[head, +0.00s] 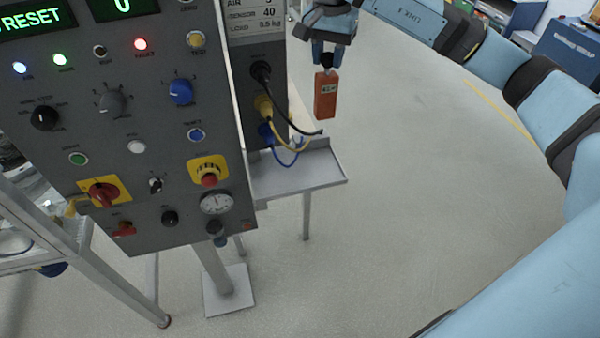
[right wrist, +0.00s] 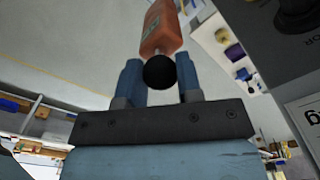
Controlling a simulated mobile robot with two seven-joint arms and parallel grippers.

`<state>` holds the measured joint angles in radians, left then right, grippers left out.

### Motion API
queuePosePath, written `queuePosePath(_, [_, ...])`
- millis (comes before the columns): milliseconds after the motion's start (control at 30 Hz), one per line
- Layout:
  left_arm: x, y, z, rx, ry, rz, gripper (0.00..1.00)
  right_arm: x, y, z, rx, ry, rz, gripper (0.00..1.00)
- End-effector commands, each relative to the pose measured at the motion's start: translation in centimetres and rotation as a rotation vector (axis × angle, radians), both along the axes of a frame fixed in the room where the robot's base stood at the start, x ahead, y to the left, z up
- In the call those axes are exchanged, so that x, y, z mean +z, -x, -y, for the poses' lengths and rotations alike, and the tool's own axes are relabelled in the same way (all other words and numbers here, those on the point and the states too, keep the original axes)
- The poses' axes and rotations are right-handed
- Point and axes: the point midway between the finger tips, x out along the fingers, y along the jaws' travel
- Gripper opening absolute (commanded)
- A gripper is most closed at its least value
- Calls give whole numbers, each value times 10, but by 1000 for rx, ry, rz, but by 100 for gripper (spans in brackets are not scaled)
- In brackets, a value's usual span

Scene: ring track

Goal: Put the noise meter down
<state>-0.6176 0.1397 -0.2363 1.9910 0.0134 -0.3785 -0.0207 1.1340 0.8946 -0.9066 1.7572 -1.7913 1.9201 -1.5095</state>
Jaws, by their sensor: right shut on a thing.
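The noise meter (head: 325,96) is a small orange box with a little display and a round black tip. It hangs upright in the head view, to the right of the grey control panel. My right gripper (head: 326,56) is above it with its blue fingers shut on its black-tipped end. In the right wrist view the orange meter (right wrist: 162,28) and its black ball show between the blue fingers (right wrist: 160,80). A small grey shelf (head: 300,172) on legs stands below and left of the meter, apart from it. My left gripper is not in view.
The control panel (head: 125,205) with knobs and lights fills the left. Black, yellow and blue cables (head: 285,140) plug into its side and hang over the shelf. My blue arm parts fill the right. Open pale floor (head: 400,210) lies between.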

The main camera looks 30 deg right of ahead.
Motion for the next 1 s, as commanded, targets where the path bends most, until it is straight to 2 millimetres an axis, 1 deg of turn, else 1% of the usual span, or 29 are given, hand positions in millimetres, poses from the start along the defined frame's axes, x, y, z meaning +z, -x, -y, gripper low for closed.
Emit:
queuePosePath(67, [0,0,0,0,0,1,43,-3,0,2,-12,1,-4,0])
queuePosePath(167, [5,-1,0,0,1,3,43,-22,1,2,-13,1,-8,0])
queuePosePath(500, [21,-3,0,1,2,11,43,-113,1,2,-10,1,-7,0])
queuePosePath(600, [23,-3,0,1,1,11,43,-133,1,2,-11,0,-5,0])
queuePosePath(700, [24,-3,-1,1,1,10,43,-146,0,2,-12,1,-3,0])
queuePosePath(867, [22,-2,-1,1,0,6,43,-156,0,2,-10,0,-3,0])
queuePosePath(967, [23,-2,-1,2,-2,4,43,-168,1,2,-9,1,-4,0])
queuePosePath(1000, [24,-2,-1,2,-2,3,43,-174,1,1,-10,0,-5,0])
